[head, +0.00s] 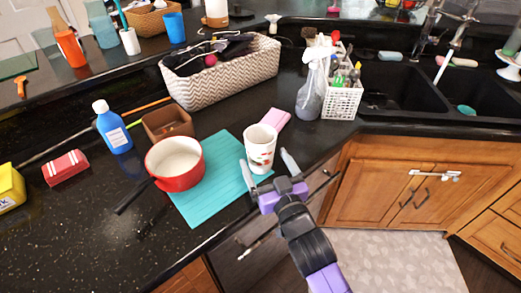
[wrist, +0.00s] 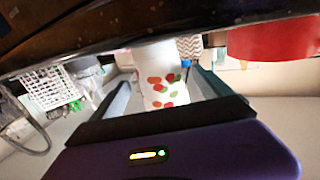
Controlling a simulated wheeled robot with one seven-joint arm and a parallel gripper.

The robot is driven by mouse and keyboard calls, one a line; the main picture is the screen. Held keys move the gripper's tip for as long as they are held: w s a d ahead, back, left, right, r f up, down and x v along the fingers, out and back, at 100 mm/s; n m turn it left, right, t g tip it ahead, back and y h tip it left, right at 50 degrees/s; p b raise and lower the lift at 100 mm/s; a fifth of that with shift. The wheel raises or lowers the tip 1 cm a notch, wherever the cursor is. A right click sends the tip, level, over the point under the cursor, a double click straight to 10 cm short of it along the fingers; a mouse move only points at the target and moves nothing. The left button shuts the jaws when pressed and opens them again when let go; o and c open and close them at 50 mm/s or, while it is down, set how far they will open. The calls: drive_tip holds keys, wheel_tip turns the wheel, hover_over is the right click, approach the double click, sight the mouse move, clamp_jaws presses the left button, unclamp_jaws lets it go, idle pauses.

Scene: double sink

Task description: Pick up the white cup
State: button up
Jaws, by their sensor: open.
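The white cup (head: 261,148) with red and green spots stands upright on the right side of a teal mat (head: 211,205), near the counter's front edge. My gripper (head: 268,167) is open, with one finger to the left of the cup and the other to its right at the front. In the wrist view the cup (wrist: 161,76) shows between the two open fingers (wrist: 163,95). I cannot tell whether either finger touches it.
A red pot (head: 188,177) with a dark handle stands left of the cup on the mat. A pink cloth (head: 275,119) lies behind the cup. A spray bottle (head: 312,93) and white basket (head: 342,103) stand to the right, before the double sink (head: 393,85).

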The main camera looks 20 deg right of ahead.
drive_tip(key=shift+w+f+p, duration=0.1)
drive_tip(key=shift+w+p, duration=0.25)
drive_tip(key=shift+w, duration=1.65)
drive_tip(key=c, duration=1.6)
drive_tip(key=shift+c, duration=0.7)
